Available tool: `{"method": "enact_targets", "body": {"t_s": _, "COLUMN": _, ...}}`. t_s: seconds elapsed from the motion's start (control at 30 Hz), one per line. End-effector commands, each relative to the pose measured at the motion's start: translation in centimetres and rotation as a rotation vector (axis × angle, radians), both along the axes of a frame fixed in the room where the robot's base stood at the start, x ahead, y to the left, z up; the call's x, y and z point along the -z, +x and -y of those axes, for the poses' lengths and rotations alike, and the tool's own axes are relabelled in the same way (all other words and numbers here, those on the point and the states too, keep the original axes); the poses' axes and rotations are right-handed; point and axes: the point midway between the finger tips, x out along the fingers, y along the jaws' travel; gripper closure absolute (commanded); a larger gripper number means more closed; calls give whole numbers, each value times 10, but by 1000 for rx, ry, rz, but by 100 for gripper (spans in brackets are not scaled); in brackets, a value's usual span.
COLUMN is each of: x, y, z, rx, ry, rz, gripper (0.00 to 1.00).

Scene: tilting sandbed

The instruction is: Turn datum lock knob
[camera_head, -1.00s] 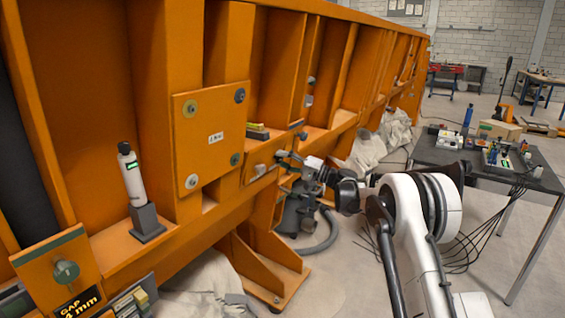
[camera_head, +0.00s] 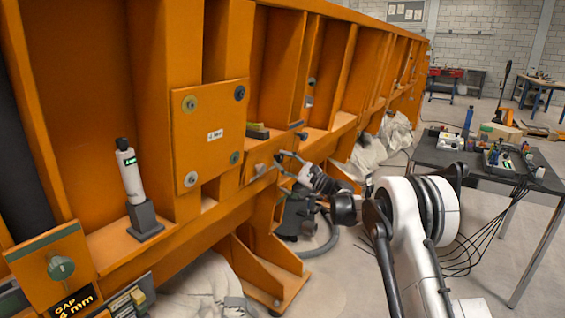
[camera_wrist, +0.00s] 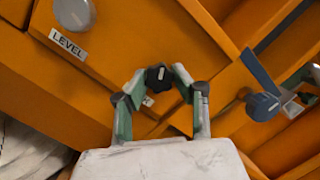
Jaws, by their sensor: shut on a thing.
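A small black lobed knob (camera_wrist: 158,77) sits on the orange frame in the wrist view. Its label is too hidden to read, so I cannot confirm that it is the datum lock knob. My gripper (camera_wrist: 158,80) has green and grey fingers closed on the knob from both sides. In the head view my gripper (camera_head: 281,164) is at the orange beam, right of the square bolted plate. The knob is too small to make out there.
A grey round knob (camera_wrist: 74,12) marked LEVEL is at upper left in the wrist view. A dark blue lever (camera_wrist: 261,70) and a dark knob (camera_wrist: 262,105) are close on the right. A grey table (camera_head: 480,165) with equipment stands at right in the head view.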

Motion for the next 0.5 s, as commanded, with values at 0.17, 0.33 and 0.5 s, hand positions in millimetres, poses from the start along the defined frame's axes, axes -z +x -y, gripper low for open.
{"method": "enact_targets", "body": {"t_s": 0.17, "x": 1, "y": -1, "z": 0, "rx": -23, "ry": 62, "rz": -113, "gripper": 100}}
{"method": "enact_targets", "body": {"t_s": 0.33, "x": 1, "y": -1, "z": 0, "rx": -39, "ry": 108, "rz": -197, "gripper": 100}}
{"method": "enact_targets", "body": {"t_s": 0.5, "x": 1, "y": -1, "z": 0, "rx": -50, "ry": 138, "rz": -251, "gripper": 100}}
